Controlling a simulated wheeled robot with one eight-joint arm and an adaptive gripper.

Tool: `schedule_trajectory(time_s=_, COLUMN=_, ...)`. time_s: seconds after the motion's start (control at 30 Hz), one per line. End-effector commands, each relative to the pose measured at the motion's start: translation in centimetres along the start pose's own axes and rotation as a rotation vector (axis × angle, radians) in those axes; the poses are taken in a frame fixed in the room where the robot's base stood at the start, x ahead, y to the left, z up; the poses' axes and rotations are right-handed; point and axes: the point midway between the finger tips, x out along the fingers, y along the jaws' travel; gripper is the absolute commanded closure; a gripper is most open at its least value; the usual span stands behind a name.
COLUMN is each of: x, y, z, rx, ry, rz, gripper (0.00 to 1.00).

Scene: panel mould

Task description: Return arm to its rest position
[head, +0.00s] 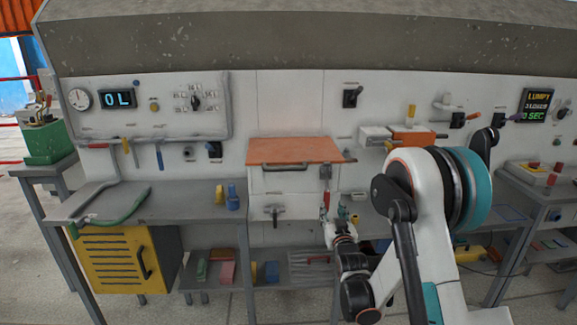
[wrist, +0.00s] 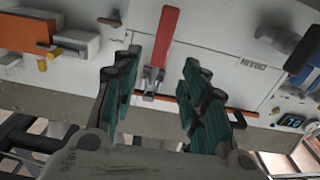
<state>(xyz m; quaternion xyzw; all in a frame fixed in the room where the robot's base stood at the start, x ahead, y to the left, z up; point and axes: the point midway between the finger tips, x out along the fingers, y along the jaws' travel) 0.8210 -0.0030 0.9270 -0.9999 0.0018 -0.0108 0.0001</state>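My arm reaches from the lower right of the head view toward the middle of the panel. In the head view the small red handle (head: 326,197) is partly lost among the fingertips.
The panel (head: 290,110) carries several switches and levers. An orange block on a white ledge (head: 375,137) sits near my arm. A workbench with a green hose (head: 128,212) stands left, above a yellow cabinet (head: 115,258). A low shelf (head: 300,272) lies below my gripper. Another bench stands right.

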Motion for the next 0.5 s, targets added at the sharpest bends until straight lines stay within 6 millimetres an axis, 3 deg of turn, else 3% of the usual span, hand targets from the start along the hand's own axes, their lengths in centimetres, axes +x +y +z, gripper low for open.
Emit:
schedule_trajectory(time_s=0.1, x=-1.0, y=0.0, z=-3.0, rx=0.000, ry=-0.068, rz=0.002, gripper=0.60)
schedule_trajectory(time_s=0.27, x=-3.0, y=0.1, z=-6.2, rx=0.000, ry=-0.161, rz=0.005, gripper=0.60)
schedule_trajectory(time_s=0.5, x=-7.6, y=0.1, z=-10.2, rx=-0.001, ry=-0.301, rz=0.007, gripper=0.60)
